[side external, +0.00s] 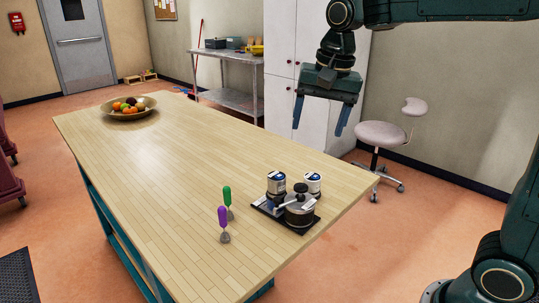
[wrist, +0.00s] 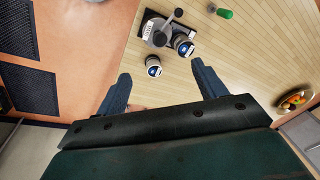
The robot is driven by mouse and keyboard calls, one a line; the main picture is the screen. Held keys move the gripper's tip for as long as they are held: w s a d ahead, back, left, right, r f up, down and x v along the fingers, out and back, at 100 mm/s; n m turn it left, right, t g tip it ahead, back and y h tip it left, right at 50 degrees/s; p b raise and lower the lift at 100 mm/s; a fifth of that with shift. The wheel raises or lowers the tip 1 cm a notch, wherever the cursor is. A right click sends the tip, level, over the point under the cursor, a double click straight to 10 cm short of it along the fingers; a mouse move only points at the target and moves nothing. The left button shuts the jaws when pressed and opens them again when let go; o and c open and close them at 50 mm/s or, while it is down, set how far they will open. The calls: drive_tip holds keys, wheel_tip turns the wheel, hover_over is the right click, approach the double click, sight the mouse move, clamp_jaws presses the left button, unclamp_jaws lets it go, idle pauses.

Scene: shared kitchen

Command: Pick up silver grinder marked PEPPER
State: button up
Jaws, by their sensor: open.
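A dark tray (side external: 266,209) lies near the right end of the wooden table. On it stands a silver round-bodied item (side external: 299,211) with a black top and a crank-like arm; it also shows in the wrist view (wrist: 160,38). Two white-and-blue canisters stand by it, one behind left (side external: 276,184) and one behind right (side external: 313,184). No word PEPPER is readable on any of them, so I cannot tell which is the marked grinder. My gripper (side external: 318,128) is open and empty, pointing down, high above and apart from the tray items.
A fruit bowl (side external: 127,113) sits at the table's far end. The wooden table (side external: 175,160) is clear between. A stool (side external: 381,135) stands beyond it.

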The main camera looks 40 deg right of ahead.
sight(277, 175)
drive_tip(key=w+f+m+g, duration=0.2)
drive_tip(key=w+f+m, duration=0.3)
drive_tip(key=w, duration=0.6)
drive_tip(key=shift+w+f+m, duration=0.25)
drive_tip(key=shift+w+m, duration=0.1)
drive_tip(key=shift+m, duration=0.15)
drive_tip(key=shift+f, duration=0.1)
drive_tip(key=shift+f, duration=4.2)
drive_tip(key=shift+s+f, duration=0.15)
drive_tip(key=shift+f, duration=2.4)
